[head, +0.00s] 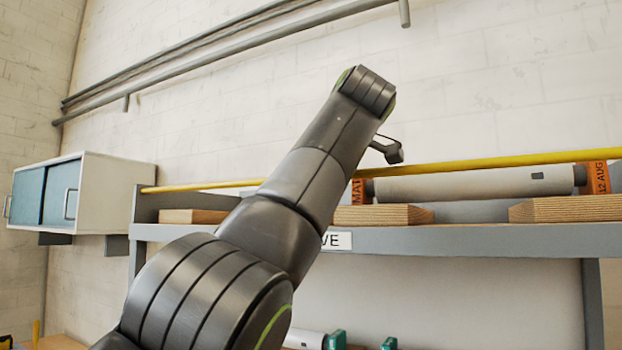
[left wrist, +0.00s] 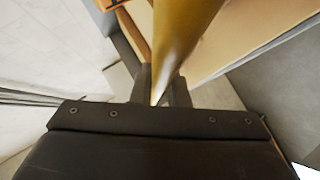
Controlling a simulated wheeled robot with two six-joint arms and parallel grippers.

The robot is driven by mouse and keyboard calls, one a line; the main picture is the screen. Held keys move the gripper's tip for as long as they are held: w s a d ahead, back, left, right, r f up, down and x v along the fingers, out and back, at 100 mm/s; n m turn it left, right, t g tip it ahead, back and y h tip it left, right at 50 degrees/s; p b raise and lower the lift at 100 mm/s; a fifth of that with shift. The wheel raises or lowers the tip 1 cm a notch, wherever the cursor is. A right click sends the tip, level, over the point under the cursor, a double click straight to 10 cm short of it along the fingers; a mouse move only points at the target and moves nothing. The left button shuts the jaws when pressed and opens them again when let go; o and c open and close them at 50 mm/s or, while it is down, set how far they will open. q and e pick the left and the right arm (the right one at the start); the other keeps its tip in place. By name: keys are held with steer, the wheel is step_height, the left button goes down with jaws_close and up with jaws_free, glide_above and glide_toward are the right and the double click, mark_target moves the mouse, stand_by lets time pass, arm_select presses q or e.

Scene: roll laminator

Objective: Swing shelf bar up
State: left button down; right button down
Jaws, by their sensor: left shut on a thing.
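The yellow shelf bar (head: 480,163) runs along the shelf front in the head view, from the left post to the right picture edge, its right part drawn higher. My left arm crosses in front of its middle. In the left wrist view, the bar (left wrist: 180,40) passes between the fingers of my left gripper (left wrist: 162,90), which is shut on it. In the head view, the gripper is mostly hidden behind my arm. My right gripper is in neither view.
The grey shelf (head: 480,240) carries a pale roll (head: 470,185) with orange ends and wooden blocks (head: 565,208). A white cabinet (head: 108,190) with teal doors hangs at left. Grey rails (head: 230,60) run along the wall above. The wall above the bar is otherwise clear.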

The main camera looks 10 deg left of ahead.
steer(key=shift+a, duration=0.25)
arm_select(q)
steer(key=c, duration=1.4)
jaws_free()
steer(key=shift+w, duration=0.15)
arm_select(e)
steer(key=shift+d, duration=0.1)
